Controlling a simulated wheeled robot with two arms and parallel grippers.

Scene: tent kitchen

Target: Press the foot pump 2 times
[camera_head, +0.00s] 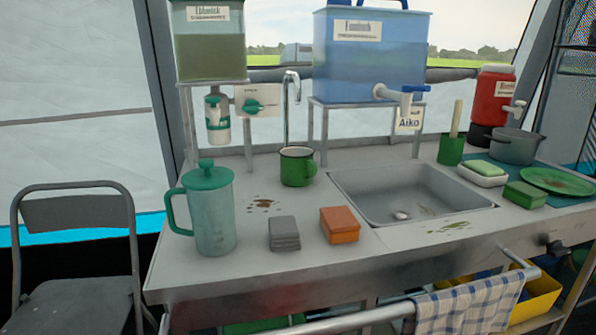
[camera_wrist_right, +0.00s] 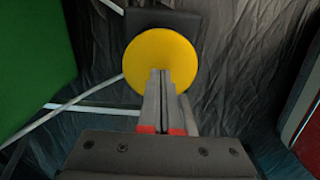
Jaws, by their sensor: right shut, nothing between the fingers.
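The foot pump shows in the right wrist view as a round yellow disc (camera_wrist_right: 152,52) on a dark base (camera_wrist_right: 163,18). My right gripper (camera_wrist_right: 162,74) is shut and empty, its two grey fingers side by side. The fingertips overlap the lower middle of the yellow disc in the picture. I cannot tell whether they touch it or hover in front of it. The lower part of the disc is hidden behind the fingers. The pump and both grippers are outside the head view.
Pale bars (camera_wrist_right: 95,110) run left of the pump, before dark cloth. A green surface (camera_wrist_right: 30,60) fills the left edge. In the head view a counter (camera_head: 290,262) carries a sink (camera_head: 405,192), a pitcher (camera_head: 212,215) and a green mug (camera_head: 297,167). A chair (camera_head: 75,215) stands left.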

